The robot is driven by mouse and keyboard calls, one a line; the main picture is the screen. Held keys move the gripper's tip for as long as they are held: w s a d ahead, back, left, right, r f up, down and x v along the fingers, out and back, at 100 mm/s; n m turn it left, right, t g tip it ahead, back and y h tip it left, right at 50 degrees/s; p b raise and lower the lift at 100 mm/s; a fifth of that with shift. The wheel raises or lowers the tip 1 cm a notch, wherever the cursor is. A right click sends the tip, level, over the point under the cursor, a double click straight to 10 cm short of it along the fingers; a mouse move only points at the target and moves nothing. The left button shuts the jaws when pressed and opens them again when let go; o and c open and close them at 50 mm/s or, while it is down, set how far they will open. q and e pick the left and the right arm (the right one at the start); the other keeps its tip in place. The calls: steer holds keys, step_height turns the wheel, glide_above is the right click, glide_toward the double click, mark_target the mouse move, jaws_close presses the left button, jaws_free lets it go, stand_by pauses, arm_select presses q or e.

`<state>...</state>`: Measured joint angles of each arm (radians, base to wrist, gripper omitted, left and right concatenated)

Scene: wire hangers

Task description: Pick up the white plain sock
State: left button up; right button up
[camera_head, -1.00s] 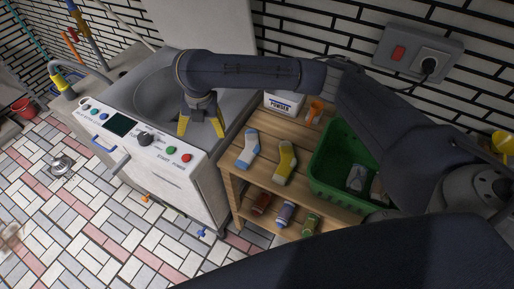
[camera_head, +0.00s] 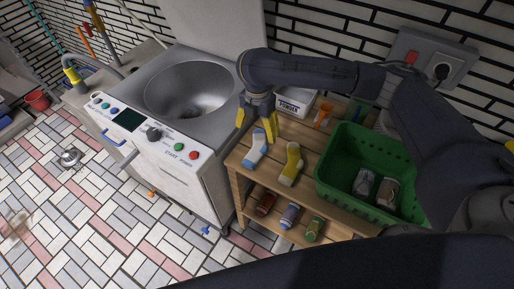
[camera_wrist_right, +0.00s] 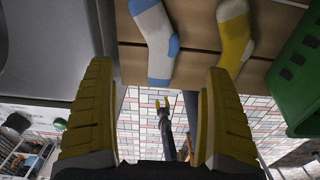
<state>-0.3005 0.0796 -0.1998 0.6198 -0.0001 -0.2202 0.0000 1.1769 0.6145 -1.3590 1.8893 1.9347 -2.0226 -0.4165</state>
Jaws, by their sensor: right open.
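I see no all-white sock. The nearest match is a white sock with light blue heel and toe (camera_head: 256,147), lying on the wooden shelf's top (camera_head: 268,172). It also shows at the top of the right wrist view (camera_wrist_right: 157,38). My right gripper (camera_head: 256,129) is open and empty, its yellow fingers pointing down by the far end of this sock. In the right wrist view, the sock lies beyond the spread fingers (camera_wrist_right: 160,118). A small dark shape with yellow tips (camera_wrist_right: 162,104) shows far off there, perhaps my left gripper; its jaws are too small to judge.
A yellow and white sock (camera_head: 291,164) lies to the right. A green basket (camera_head: 337,176) holds greyish socks or cloths. Several rolled socks (camera_head: 289,215) lie on the lower shelf. A washing machine (camera_head: 160,160) with an open drum stands left. A white powder box (camera_head: 297,100) stands behind.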

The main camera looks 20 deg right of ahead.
mark_target(258, 147)
steer(key=shift+d+f, duration=0.1)
steer(key=shift+f, duration=5)
steer(key=c, duration=1.1)
